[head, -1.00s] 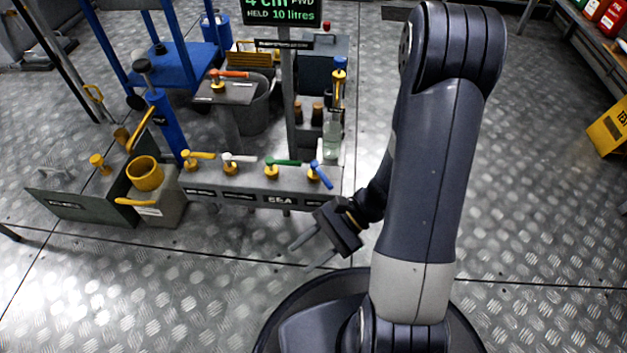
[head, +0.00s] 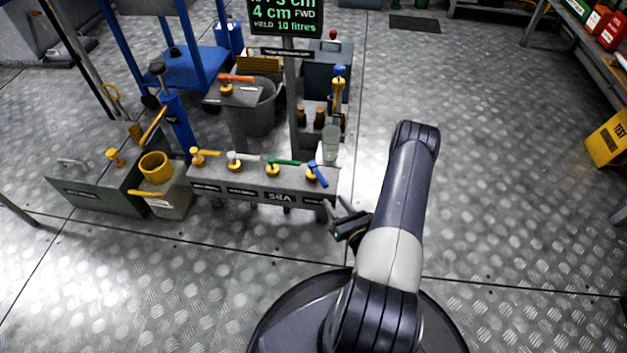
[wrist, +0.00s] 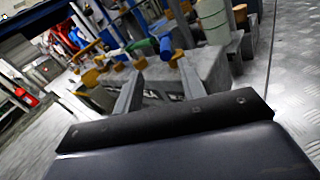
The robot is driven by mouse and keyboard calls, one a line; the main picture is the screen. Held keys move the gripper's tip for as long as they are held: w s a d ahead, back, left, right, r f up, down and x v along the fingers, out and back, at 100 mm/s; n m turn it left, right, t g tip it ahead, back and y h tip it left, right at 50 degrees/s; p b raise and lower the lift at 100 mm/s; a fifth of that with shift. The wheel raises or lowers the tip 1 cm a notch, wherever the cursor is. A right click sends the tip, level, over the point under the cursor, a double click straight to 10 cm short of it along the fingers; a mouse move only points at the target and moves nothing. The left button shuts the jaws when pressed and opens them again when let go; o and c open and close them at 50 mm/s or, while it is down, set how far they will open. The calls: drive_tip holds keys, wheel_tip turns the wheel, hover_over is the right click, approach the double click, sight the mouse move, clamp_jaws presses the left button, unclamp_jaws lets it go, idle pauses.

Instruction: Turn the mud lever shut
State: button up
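A grey manifold box (head: 250,187) carries a row of levers on yellow hubs: yellow (head: 204,153), white (head: 240,157), green (head: 284,162) and blue (head: 318,174). The yellow, white and green handles lie roughly along the row; the blue one is angled across it. Small black labels are on the front; I cannot read which marks the mud lever. My gripper (head: 336,208) is open and empty, just off the box's front right corner, below the blue lever. In the wrist view, the blue lever (wrist: 165,47) and green lever (wrist: 140,45) show beyond my spread fingers (wrist: 160,92).
A yellow cup (head: 155,166) on a grey block stands left of the manifold. An orange-handled lever (head: 237,78) is on a stand behind. A post with a display (head: 285,15) and a glass cylinder (head: 331,143) rise behind the manifold.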

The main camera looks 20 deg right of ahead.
drive_tip(key=b, duration=0.3)
approach(315, 169)
drive_tip(key=shift+h, duration=0.3)
drive_tip(key=w, duration=0.5)
drive_tip(key=shift+w+a+f, duration=0.15)
drive_tip(key=shift+w+f, duration=0.15)
drive_tip(key=shift+f, duration=0.05)
clamp_jaws()
